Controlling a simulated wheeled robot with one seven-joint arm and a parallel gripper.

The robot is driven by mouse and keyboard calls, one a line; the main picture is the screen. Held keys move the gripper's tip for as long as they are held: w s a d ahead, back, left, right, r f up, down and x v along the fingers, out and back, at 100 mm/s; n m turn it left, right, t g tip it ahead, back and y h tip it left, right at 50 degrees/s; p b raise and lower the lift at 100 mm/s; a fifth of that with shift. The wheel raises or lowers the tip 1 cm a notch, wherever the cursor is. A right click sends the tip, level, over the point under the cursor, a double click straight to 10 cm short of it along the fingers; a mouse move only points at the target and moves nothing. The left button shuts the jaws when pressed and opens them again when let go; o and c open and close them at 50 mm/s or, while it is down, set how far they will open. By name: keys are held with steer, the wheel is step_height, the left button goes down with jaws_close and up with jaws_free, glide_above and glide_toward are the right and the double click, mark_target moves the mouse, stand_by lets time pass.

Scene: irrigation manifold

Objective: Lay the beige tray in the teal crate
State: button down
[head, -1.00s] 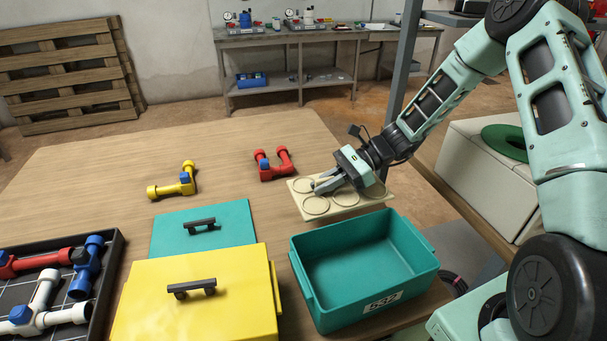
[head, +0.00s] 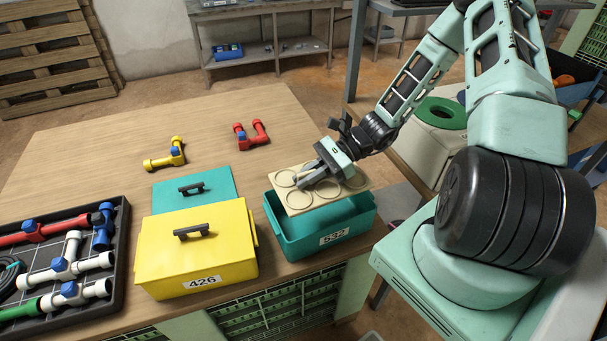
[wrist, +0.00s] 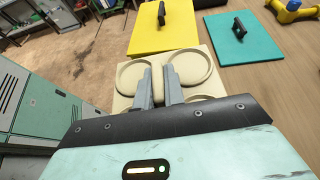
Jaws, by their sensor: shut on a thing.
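The beige tray (head: 296,207) is a flat panel with several round recesses. My gripper (head: 303,184) is shut on the tray and holds it over the teal crate (head: 312,245), which is labelled 532. The tray looks roughly level and covers much of the crate's opening. I cannot tell whether it touches the rim. In the wrist view my gripper's fingers (wrist: 158,85) close on a raised grip in the middle of the tray (wrist: 190,68); the crate is hidden there.
A yellow box (head: 200,255) labelled 426 stands left of the crate, with a teal lid (head: 215,184) behind it. A black tray (head: 118,250) of pipe fittings lies far left. Yellow (head: 160,163) and red (head: 259,137) pipe pieces lie behind. The table's middle is clear.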

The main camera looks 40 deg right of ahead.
steer(key=shift+f+b, duration=4.6)
steer(key=shift+f, duration=1)
steer(key=c, duration=0.9)
jaws_free()
step_height(320, 180, up, 11)
steer(key=p, duration=1)
steer(key=shift+r, duration=0.1)
